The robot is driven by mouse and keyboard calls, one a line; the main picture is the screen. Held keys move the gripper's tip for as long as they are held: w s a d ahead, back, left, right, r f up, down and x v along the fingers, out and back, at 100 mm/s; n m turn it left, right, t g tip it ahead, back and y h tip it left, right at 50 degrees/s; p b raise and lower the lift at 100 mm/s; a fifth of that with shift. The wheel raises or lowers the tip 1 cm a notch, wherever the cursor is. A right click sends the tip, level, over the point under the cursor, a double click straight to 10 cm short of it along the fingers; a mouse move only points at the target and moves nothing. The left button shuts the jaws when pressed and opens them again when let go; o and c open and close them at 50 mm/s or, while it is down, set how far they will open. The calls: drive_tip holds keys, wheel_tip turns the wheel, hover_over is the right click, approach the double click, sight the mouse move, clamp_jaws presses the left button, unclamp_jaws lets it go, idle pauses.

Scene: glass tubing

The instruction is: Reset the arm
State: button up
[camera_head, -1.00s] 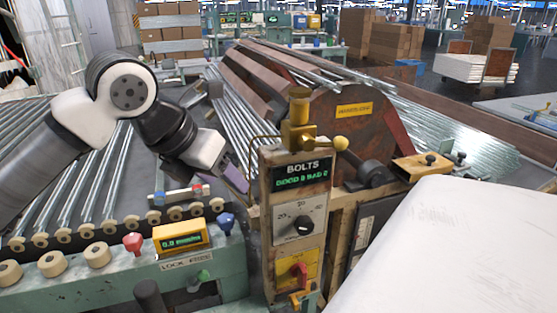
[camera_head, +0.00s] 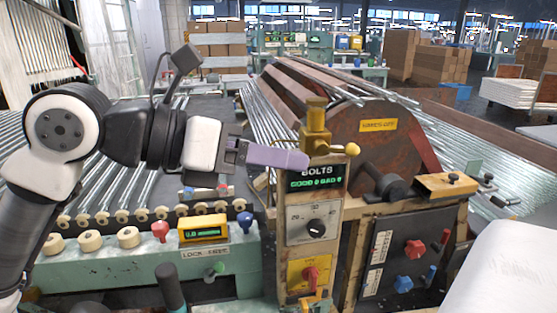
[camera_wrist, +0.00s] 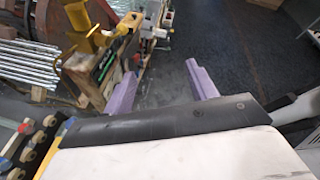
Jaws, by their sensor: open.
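My gripper (camera_head: 276,156) has purple fingers and points to the right in the head view, in front of the top of the bolts panel (camera_head: 313,232). In the wrist view my gripper (camera_wrist: 162,84) shows two purple fingers spread apart, with nothing between them. Dark floor shows beyond the fingers. The arm reaches in from the left of the head view, above the roller bench.
A brass fitting with a yellow knob (camera_head: 352,149) tops the panel close to the fingers. A rusty drum (camera_head: 375,145) stands behind it. Metal tubes (camera_head: 268,115) lie behind the gripper. The green bench (camera_head: 130,271) carries several rollers. Open floor (camera_wrist: 235,50) shows in the wrist view.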

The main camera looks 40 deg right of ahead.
drive_tip(key=shift+s+a+r, duration=0.2)
drive_tip(key=shift+s+a, duration=0.05)
drive_tip(key=shift+r, duration=0.1)
idle(0.4)
